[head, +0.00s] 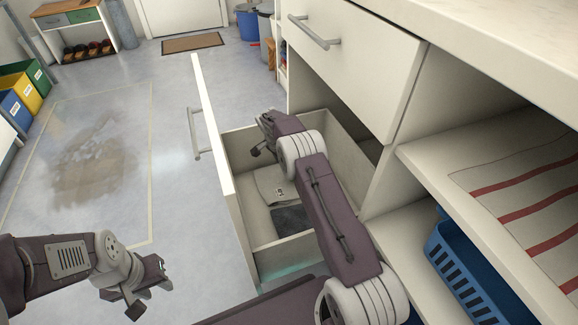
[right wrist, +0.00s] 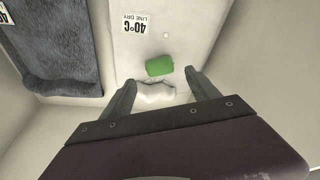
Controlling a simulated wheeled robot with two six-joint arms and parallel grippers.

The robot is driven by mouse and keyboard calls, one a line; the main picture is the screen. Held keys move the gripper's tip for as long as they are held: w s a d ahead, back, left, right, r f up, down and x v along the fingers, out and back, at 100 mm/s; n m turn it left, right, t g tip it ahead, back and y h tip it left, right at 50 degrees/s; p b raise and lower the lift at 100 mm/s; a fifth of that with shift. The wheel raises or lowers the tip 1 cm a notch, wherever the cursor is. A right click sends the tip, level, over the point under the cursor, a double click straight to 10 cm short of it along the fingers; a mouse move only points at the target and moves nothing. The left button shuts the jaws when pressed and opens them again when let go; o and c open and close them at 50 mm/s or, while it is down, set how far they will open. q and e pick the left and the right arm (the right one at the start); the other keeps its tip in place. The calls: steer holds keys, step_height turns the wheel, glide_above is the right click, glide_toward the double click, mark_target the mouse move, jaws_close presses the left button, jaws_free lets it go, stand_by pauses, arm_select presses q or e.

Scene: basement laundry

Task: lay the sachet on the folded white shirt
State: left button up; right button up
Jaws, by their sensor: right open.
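The folded white shirt (head: 269,183) lies in the open lower drawer; it also shows in the right wrist view (right wrist: 140,48) with a "40°C line dry" label. A small green block-like thing, apparently the sachet (right wrist: 160,66), lies on the shirt, just beyond my fingertips. My right gripper (right wrist: 160,84) is open and empty over the shirt, its fingers on either side of a white crumpled edge, perhaps the collar. In the head view my right gripper (head: 260,136) reaches into the drawer and the sachet cannot be seen. My left gripper (head: 149,296) looks open and empty above the floor.
The pulled-out drawer (head: 227,185) has tall walls around my right gripper. A dark grey folded cloth (head: 291,219) lies beside the shirt. Another drawer (head: 345,55) is above. A blue basket (head: 465,270) stands on the shelf at right. The floor at left is open.

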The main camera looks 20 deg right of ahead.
arm_select(q)
step_height(320, 180, up, 4)
steer(key=p, duration=0.2)
steer(key=shift+p, duration=0.3)
arm_select(e)
steer(key=v, duration=0.6)
steer(key=shift+r, duration=0.15)
